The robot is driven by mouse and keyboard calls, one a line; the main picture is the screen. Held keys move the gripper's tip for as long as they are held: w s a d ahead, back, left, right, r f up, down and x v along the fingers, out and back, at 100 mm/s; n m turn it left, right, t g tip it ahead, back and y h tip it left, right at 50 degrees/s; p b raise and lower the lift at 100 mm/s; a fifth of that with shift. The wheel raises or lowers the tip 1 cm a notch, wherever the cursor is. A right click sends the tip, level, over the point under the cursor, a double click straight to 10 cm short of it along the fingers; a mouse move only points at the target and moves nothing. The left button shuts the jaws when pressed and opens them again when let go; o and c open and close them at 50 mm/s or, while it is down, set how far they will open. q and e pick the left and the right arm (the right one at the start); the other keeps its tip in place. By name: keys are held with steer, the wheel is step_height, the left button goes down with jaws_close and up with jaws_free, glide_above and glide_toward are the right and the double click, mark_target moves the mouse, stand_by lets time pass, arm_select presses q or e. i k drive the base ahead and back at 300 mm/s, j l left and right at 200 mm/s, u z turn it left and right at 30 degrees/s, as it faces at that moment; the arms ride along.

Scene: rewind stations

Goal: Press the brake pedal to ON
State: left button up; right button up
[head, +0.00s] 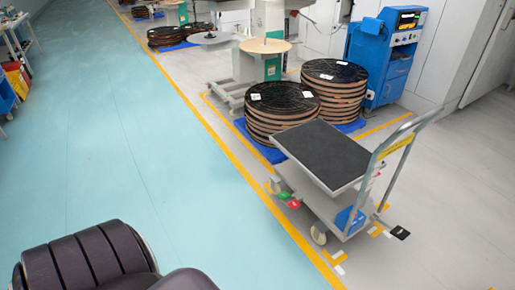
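A platform cart (322,152) with a black top and a grey push handle (408,140) stands right of the middle in the head view. Low at its left end, near the floor, are a small green piece (282,196) and a small red piece (293,204). A black pedal-like piece (400,233) sticks out low at the right, past the handle end. I cannot tell for sure which is the brake pedal, or read its state. Neither of my grippers shows in the head view.
Stacks of dark reels (283,112) stand on blue pallets (262,145) behind the cart. A blue machine (383,62) stands at the back right. Yellow floor tape (246,172) runs along the cart's left. The teal floor (130,150) is wide and clear.

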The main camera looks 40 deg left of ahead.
mark_target(293, 204)
steer(key=u, duration=1.1)
steer(key=i+l+u, duration=0.2)
steer(key=i+l, duration=1.05)
